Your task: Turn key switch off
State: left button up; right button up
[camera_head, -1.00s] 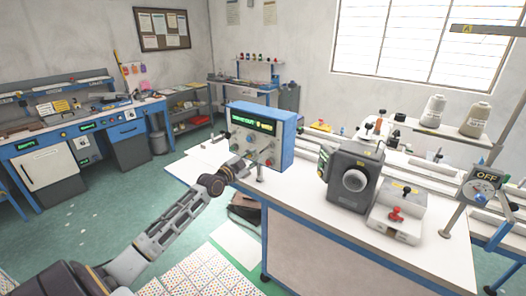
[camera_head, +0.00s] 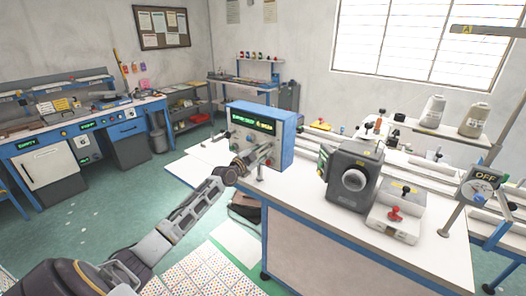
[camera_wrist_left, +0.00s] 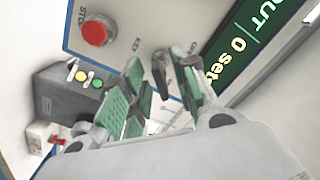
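The blue-framed control panel (camera_head: 284,142) stands on the left end of the white bench, with a lit green display and several knobs. My left gripper (camera_head: 263,153) is in front of its lower face. In the left wrist view the gripper (camera_wrist_left: 158,66) is open, its green-padded fingers pointing at the panel face (camera_wrist_left: 150,22). A small dark knob (camera_wrist_left: 160,76), which looks like the key switch, shows between the fingertips. I cannot tell whether they touch it. Its on or off setting is not readable. My right gripper is not in view.
A red stop button (camera_wrist_left: 97,32) is beside the fingers on the panel. A dark box with small coloured buttons (camera_wrist_left: 75,95) is at the left in the wrist view. A dark machine head (camera_head: 352,180) and an OFF dial (camera_head: 484,187) stand further right on the bench.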

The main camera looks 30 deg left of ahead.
pick_arm(q)
jog(key=shift+w, duration=0.4)
grip_shut()
